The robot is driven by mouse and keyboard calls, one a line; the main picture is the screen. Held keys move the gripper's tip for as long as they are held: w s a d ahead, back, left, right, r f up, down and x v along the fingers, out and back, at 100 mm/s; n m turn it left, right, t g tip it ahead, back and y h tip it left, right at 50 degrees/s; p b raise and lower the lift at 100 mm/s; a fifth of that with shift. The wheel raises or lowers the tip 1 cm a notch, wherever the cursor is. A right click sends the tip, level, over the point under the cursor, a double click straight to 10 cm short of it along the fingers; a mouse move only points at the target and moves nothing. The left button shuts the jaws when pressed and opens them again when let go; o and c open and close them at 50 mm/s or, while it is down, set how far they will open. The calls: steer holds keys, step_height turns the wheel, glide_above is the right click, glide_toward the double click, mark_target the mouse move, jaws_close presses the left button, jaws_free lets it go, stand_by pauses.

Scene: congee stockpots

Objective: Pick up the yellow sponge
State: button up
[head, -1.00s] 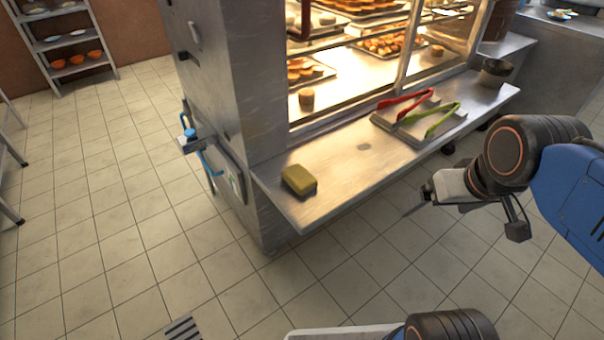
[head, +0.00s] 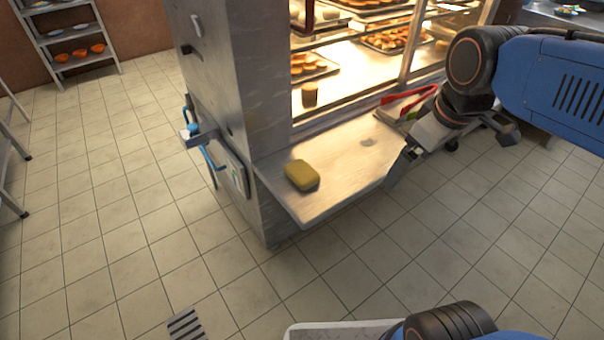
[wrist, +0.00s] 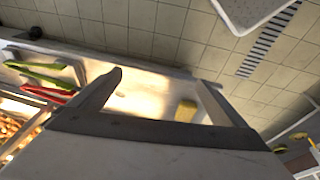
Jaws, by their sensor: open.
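The yellow sponge (head: 302,175) lies flat on the left end of the metal shelf, near its front corner, in the head view. In the wrist view the sponge (wrist: 186,111) shows beyond the gap between my fingers, closer to the right finger. My gripper (head: 398,165) is at the shelf's front edge, to the right of the sponge and apart from it. In the wrist view my gripper (wrist: 160,95) has its two fingers spread wide with nothing between them.
The metal shelf (head: 335,190) juts from a lit glass food case with trays of pastries (head: 310,65). Red tongs (head: 408,98) lie on the shelf right of the sponge; green tongs (wrist: 45,78) lie beside them. The shelf around the sponge is clear.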

steer(key=w+a+r+n+g, duration=0.2)
steer(key=w+a+r+n, duration=0.1)
steer(key=w+a+n, duration=0.65)
steer(key=n+g, duration=0.1)
steer(key=n, duration=0.7)
glide_above(302, 170)
steer(key=shift+h, duration=0.3)
step_height(302, 170, down, 17)
steer(key=shift+f, duration=0.15)
steer(key=shift+c, duration=0.3)
steer(key=c, duration=1.2)
step_height(302, 170, up, 10)
